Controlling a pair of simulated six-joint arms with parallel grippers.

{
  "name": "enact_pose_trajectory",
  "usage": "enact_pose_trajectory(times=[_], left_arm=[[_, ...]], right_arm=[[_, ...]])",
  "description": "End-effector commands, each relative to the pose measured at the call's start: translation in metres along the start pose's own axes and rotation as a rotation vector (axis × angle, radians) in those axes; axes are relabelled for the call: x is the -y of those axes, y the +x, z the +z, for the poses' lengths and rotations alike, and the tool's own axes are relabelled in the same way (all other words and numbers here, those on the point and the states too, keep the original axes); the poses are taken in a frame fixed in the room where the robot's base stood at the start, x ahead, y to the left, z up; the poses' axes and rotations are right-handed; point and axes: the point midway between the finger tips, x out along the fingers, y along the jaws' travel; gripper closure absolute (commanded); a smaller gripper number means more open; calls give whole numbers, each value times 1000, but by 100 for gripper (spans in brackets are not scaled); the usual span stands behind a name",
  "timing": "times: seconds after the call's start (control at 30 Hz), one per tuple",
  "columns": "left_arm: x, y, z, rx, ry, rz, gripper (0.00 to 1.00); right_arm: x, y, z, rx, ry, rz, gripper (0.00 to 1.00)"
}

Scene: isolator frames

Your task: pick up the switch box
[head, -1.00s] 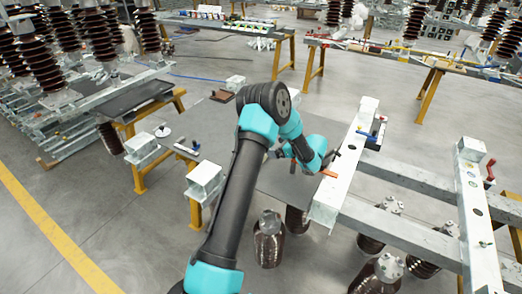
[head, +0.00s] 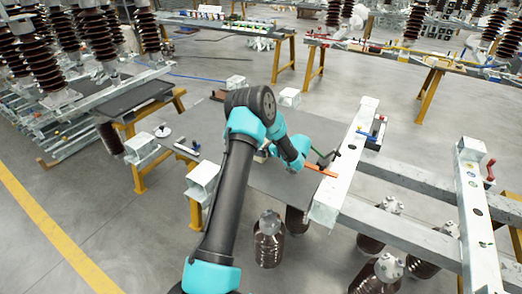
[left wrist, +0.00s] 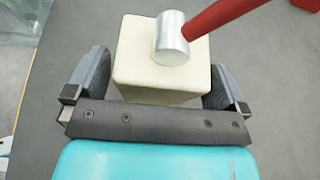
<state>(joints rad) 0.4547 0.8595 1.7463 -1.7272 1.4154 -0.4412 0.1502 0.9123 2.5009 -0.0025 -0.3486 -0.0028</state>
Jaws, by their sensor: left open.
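The switch box (left wrist: 140,72) is a cream block with a silver cylinder on top and a red handle rising to the upper right in the left wrist view. My left gripper (left wrist: 158,78) is open, with one dark finger on each side of the box. I cannot tell whether the fingers touch it. In the head view my arm hides the gripper and most or all of the box. My right gripper is not in view.
The dark table top (head: 275,182) lies under my arm. A pale beam (head: 345,180) at its right carries an orange bar (head: 320,170) and a blue-handled part (head: 368,134). Metal blocks (head: 203,178) stand at the left edge. A yellow line crosses the floor.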

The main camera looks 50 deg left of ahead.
Motion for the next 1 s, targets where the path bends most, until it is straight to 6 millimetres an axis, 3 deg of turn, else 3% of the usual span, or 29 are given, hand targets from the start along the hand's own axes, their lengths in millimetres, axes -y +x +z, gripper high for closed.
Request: enact_pose_trajectory(times=[0.5, 1.0], left_arm=[[0, 2, 0, 0, 0, 0, 0], [0, 2, 0, 0, -1, 0, 48]], right_arm=[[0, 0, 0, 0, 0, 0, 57], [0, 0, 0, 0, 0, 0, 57]])
